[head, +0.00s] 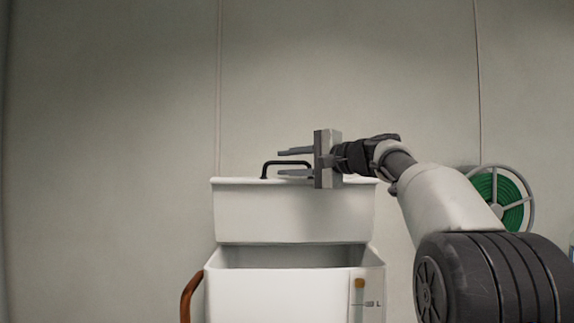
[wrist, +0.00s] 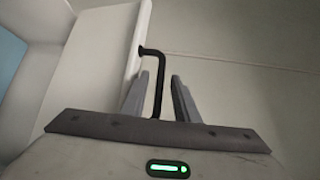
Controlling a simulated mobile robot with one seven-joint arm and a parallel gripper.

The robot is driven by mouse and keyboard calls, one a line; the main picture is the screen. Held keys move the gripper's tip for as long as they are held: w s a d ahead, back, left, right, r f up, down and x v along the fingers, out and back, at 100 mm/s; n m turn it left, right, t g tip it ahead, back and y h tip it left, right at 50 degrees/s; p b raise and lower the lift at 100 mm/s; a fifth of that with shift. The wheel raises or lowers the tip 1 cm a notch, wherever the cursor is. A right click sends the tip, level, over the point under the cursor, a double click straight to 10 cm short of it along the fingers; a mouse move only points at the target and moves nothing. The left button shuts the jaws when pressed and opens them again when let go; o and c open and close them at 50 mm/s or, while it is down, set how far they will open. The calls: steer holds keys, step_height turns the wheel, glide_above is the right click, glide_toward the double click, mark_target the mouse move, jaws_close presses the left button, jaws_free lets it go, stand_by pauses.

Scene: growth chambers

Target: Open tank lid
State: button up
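The white tank (head: 280,296) stands at the lower middle of the head view, and part of its dark interior shows. Its white lid (head: 290,215) stands raised behind the opening, its broad face toward me. A black bar handle (head: 284,163) sits at the lid's top edge; it also shows in the wrist view (wrist: 156,62). My gripper (head: 281,163) is at this handle, reaching in from the right. Contact cannot be told.
A brown curved handle (head: 189,298) is on the tank's left side. A level gauge (head: 358,298) with an orange float is on its front. A green hose reel (head: 500,197) hangs at the right. The wall left of the tank is bare.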

steer(key=b+v, duration=0.4)
steer(key=v, duration=1.3)
steer(key=shift+r, duration=0.15)
steer(key=shift+a, duration=0.1)
steer(key=s+a+f+n+g+h, duration=0.2)
steer(key=s+a+f, duration=0.35)
steer(key=f, duration=0.25)
steer(key=s+a+f+n+g+h, duration=0.1)
steer(key=s+a+f+n+h, duration=0.15)
steer(key=s+a+f, duration=0.4)
steer(key=s+d+f+n+g+h, duration=0.1)
steer(key=s+d+f, duration=0.3)
steer(key=f, duration=0.5)
steer(key=s+d+f+n+g+h, duration=0.1)
steer(key=s+d+f+h, duration=0.3)
steer(key=s+f, duration=0.5)
steer(key=s+d+f+n+g+h, duration=0.1)
steer(key=s+d+f+n+h, duration=0.2)
steer(key=s+f, duration=0.3)
step_height(320, 180, down, 5)
steer(key=shift+s+d+r+g, duration=0.2)
steer(key=shift+s+d+g, duration=0.1)
steer(key=shift+d+g, duration=0.15)
